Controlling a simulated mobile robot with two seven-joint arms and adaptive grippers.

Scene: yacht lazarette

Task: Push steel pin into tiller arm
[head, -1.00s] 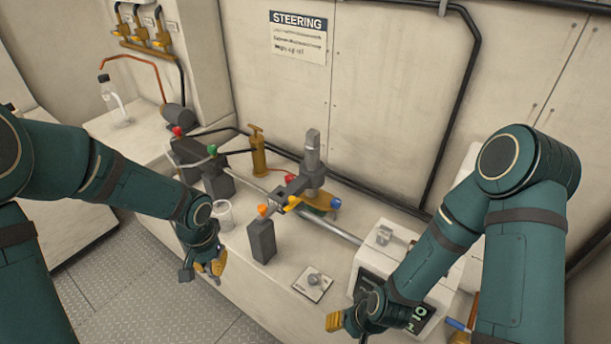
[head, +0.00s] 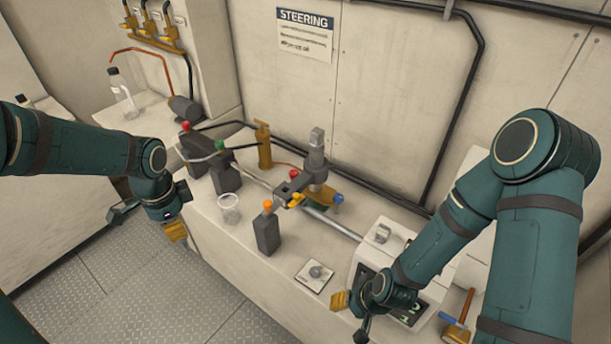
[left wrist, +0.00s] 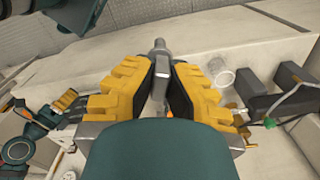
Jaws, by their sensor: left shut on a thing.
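My left gripper (head: 172,232) hangs over the floor in front of the bench edge, left of the tiller. In the left wrist view its yellow fingers (left wrist: 160,75) are shut on a grey steel pin (left wrist: 158,47), whose wider end shows beyond the fingertips. The pin cannot be made out in the head view.
A steel rod (head: 335,224) runs along the bench.

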